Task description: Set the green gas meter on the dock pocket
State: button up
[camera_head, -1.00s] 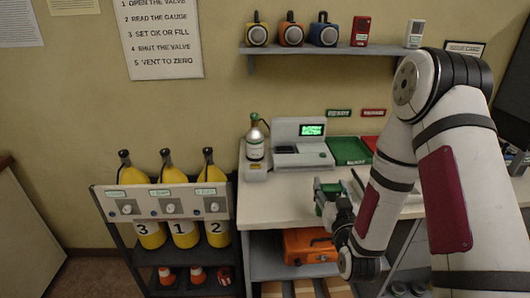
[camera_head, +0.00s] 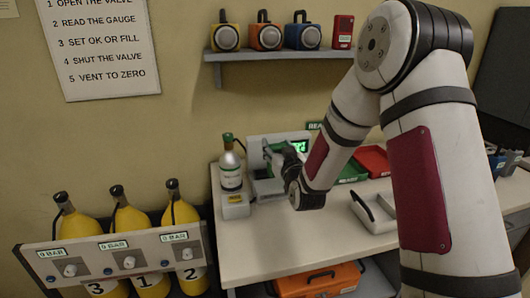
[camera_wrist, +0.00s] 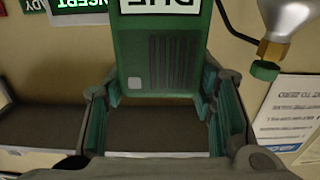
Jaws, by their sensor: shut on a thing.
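The green gas meter (camera_wrist: 160,62) is held between the two fingers of my gripper (camera_wrist: 165,110). In the wrist view it appears upside down, with a white label reading "DUE" and a dark grille. In the head view my gripper (camera_head: 272,153) is over the desk, in front of the dock console (camera_head: 262,189), and only a little of the green meter shows. The dock's green screen (camera_head: 300,147) is partly covered by my gripper and arm. The pocket itself is hidden, and I cannot tell whether the meter touches the dock.
A gas cylinder (camera_head: 231,170) with a green top stands just left of the dock; it also shows in the wrist view (camera_wrist: 290,20). Green (camera_head: 352,172) and red (camera_head: 374,160) trays lie to the right. A wall shelf (camera_head: 280,54) is above. The desk front (camera_head: 265,245) is clear.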

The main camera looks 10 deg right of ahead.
jog(key=w+a+f, duration=0.2)
jog(key=w+f, duration=0.2)
jog(key=w, duration=0.3)
jog(key=shift+w, duration=0.2)
jog(key=shift+f, duration=0.25)
